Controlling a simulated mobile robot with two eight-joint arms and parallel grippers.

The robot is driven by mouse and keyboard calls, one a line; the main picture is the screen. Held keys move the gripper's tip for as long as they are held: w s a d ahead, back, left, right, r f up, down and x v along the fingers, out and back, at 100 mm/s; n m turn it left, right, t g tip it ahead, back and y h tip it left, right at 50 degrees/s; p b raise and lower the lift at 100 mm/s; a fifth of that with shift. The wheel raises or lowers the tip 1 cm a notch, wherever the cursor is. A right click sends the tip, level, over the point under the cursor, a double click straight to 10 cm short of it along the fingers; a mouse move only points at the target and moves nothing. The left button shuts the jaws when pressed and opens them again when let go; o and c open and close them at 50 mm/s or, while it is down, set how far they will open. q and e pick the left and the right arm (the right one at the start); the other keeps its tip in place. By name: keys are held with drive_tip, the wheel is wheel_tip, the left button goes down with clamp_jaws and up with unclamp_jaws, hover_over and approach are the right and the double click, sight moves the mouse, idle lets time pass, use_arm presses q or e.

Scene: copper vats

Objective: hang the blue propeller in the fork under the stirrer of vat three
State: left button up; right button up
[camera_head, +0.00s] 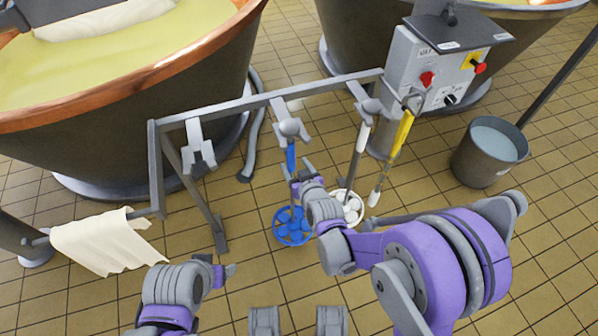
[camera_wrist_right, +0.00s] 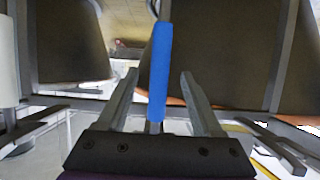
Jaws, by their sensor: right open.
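The blue propeller (camera_head: 292,226) hangs upright from a hook of the grey rack, its blue grip (camera_head: 291,157) above and its round bladed end low near the floor. In the right wrist view the blue grip (camera_wrist_right: 160,70) stands between the two fingers. My right gripper (camera_head: 297,171) is open at the blue grip, with a finger on either side and gaps visible. My left gripper (camera_head: 230,270) is low at the left, away from the propeller; its finger opening is unclear. I cannot make out the stirrer's fork or which vat is three.
The grey rack (camera_head: 255,101) also carries a white propeller (camera_head: 347,207) just right of the blue one, an empty hook (camera_head: 199,146), and a yellow-handled tool (camera_head: 402,135). A cloth (camera_head: 105,243) hangs at left. Copper vats stand behind. A bucket (camera_head: 489,151) and control box (camera_head: 440,72) are at right.

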sight(292, 157)
drive_tip(key=shift+b+x, duration=0.55)
drive_tip(key=shift+x, duration=2)
clamp_jaws()
drive_tip(key=shift+r+p, duration=0.5)
drive_tip(key=shift+r, duration=0.4)
